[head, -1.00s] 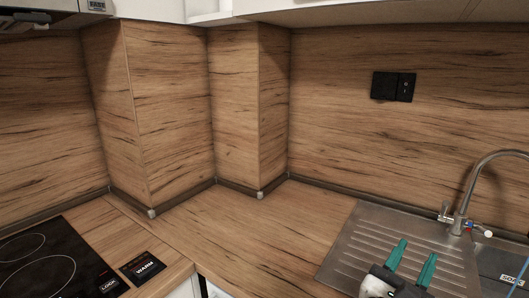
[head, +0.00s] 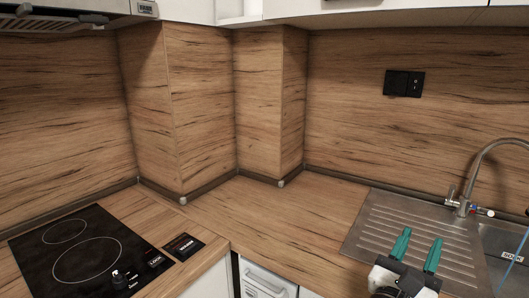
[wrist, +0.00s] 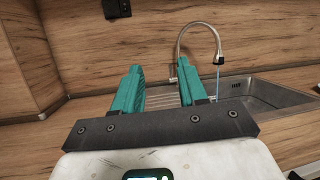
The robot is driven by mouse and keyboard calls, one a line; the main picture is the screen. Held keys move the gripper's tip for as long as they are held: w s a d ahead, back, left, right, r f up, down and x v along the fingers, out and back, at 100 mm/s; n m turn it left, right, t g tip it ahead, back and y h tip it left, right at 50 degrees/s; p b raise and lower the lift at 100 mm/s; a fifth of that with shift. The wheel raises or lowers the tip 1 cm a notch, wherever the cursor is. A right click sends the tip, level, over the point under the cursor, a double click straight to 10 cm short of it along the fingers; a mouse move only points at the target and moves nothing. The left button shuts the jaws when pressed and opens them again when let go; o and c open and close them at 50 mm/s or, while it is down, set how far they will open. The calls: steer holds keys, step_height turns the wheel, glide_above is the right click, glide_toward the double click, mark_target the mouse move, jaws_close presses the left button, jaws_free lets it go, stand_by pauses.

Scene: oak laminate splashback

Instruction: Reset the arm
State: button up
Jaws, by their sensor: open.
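My gripper (head: 418,250) shows at the lower right of the head view, in front of the sink's ribbed drainboard (head: 385,222). Its two teal fingers stand apart and point up and away, with nothing between them. In the wrist view my gripper (wrist: 160,88) is also open and empty, with the drainboard and the sink basin (wrist: 265,95) beyond the fingers. I cannot tell its exact height over the counter.
A curved faucet (head: 478,165) stands behind the sink at the right. A black cooktop (head: 85,248) lies at the left, with a small dark WARM plate (head: 184,246) beside it. The wooden counter (head: 290,215) between them is clear. A black outlet (head: 404,83) is on the splashback.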

step_height(320, 180, up, 7)
steer(key=w+d+n+t+y, duration=0.25)
steer(key=n+t+y, duration=0.3)
steer(key=n, duration=0.65)
steer(key=s+f+n+g+y, duration=0.4)
steer(key=f+n+g+y, duration=0.1)
steer(key=f+n, duration=0.8)
steer(key=s+f+n+g+y, duration=0.4)
steer(key=f+n+g, duration=0.1)
steer(key=f+n, duration=0.75)
steer(key=s+a+f+n+g, duration=0.1)
steer(key=s+f+n+g, duration=0.2)
steer(key=s+f, duration=0.6)
steer(key=s+a+f+n+g+b, duration=0.1)
steer(key=s+f+n+g, duration=0.2)
steer(key=s, duration=1.4)
step_height(320, 180, down, 6)
steer(key=g, duration=0.4)
steer(key=shift+s, duration=0.2)
steer(key=shift+g, duration=0.25)
